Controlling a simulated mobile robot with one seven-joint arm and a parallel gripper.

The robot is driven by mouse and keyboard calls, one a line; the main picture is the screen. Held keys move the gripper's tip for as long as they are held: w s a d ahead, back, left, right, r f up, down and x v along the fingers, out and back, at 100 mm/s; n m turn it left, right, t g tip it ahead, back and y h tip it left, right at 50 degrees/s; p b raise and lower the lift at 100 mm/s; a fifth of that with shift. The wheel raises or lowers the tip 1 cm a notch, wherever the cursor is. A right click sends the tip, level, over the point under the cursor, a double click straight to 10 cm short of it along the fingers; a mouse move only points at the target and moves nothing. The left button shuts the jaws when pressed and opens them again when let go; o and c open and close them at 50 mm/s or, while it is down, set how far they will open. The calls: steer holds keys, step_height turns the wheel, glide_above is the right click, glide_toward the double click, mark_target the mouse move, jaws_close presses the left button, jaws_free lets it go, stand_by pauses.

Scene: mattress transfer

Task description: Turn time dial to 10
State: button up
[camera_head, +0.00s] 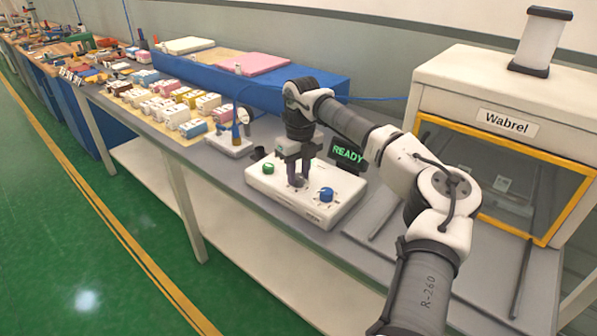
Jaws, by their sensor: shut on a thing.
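A white control box (314,209) lies on the grey bench. It has a green knob (267,169) on its left and a blue knob (326,194) on its right. My gripper (298,181) points down over the middle of the box. Its fingers are shut on a small dial between the two knobs; the fingers hide most of this dial. The numbers on the dial are too small to read. A dark display (346,154) behind the box reads "READY" in green.
A white "Wabrel" machine (448,85) with an orange-framed window stands at the right. Many small boxes (185,108) and a blue platform (225,78) fill the bench further left.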

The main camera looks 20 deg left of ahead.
mark_target(301, 176)
steer(key=m, duration=0.5)
steer(key=shift+m+b, duration=0.3)
steer(key=shift+b, duration=0.1)
steer(key=m+b, duration=0.1)
steer(key=m, duration=0.4)
steer(key=shift+m, duration=0.4)
steer(key=shift+r, duration=0.1)
steer(key=o, duration=1)
steer(key=shift+c, duration=0.2)
step_height(301, 176, up, 14)
steer(key=b, duration=0.1)
steer(key=shift+d+b, duration=0.3)
